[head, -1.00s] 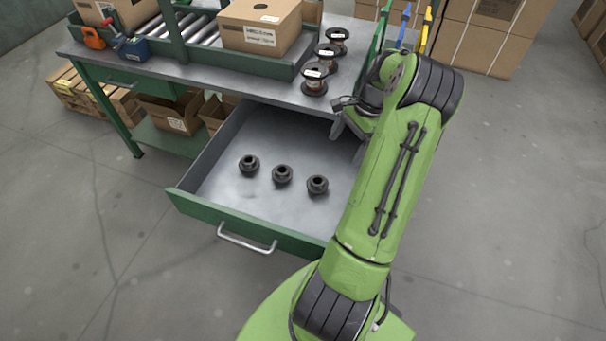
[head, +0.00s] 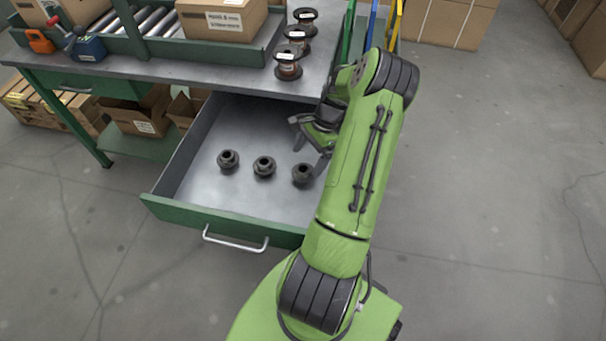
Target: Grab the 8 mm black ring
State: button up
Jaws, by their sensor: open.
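Three black flanged rings stand in a row in the open drawer: a left ring (head: 228,159), a middle ring (head: 264,166) and a right ring (head: 303,173). They look alike, and no size marking is legible, so I cannot tell which is the 8 mm one. My gripper (head: 309,156) is open and empty. It is over the right part of the drawer, just beyond the right ring in the picture and apart from it. My arm hides part of the drawer's right side.
The green-fronted drawer (head: 222,222) is pulled out from under the workbench (head: 190,72). Several copper spools (head: 288,66) stand along the bench's right end. A cardboard box (head: 222,18) is behind them to the left. The drawer floor in front of the rings is clear.

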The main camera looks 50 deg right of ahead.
aim_at(304, 168)
jog(key=b+x, duration=0.1)
jog(key=x, duration=0.3)
jog(key=shift+f, duration=0.15)
jog(key=shift+c, duration=0.3)
